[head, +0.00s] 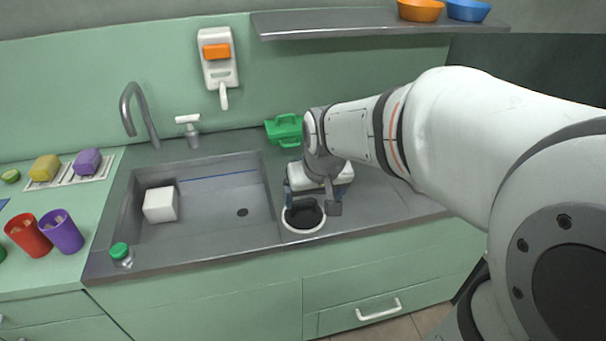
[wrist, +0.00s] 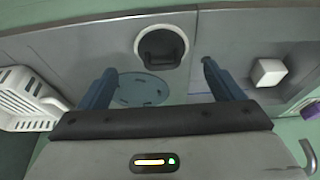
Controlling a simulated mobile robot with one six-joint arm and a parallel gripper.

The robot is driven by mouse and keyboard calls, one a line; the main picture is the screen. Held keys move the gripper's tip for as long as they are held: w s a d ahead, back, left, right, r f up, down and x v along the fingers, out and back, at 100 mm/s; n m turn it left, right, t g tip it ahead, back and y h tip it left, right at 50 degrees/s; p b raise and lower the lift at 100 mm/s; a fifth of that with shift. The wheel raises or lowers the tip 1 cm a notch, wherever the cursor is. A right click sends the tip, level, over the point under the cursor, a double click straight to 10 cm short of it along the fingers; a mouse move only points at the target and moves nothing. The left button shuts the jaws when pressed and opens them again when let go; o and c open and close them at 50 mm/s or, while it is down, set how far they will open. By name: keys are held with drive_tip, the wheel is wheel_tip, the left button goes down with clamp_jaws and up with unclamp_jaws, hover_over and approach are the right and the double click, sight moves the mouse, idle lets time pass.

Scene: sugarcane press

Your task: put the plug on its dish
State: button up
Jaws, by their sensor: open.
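A white-rimmed ring (head: 289,224) sits at the counter's front edge, right of the sink, with a dark piece (head: 304,213) in it. The wrist view also shows the white rim (wrist: 138,46) and the dark piece (wrist: 162,46), just beyond my fingertips. A flat grey-blue round disc (wrist: 140,89) with small slots lies between and below my fingers in the wrist view. I cannot tell for sure which of these are the plug and its dish. My gripper (head: 311,203) is open and empty above the counter, and its fingers (wrist: 158,66) are apart.
The sink (head: 205,205) holds a white block (head: 160,204). A green-capped jar (head: 120,254) stands at its front left. A green basket (head: 284,130) is at the back. A shelf (head: 350,22) overhangs the back.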

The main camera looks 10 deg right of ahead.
drive_tip(key=s+f+g, duration=0.1)
drive_tip(key=s, duration=1)
drive_tip(key=shift+s+d+g, duration=0.15)
drive_tip(key=shift+s+g, duration=0.15)
drive_tip(key=shift+s, duration=0.1)
drive_tip(key=shift+r, duration=0.1)
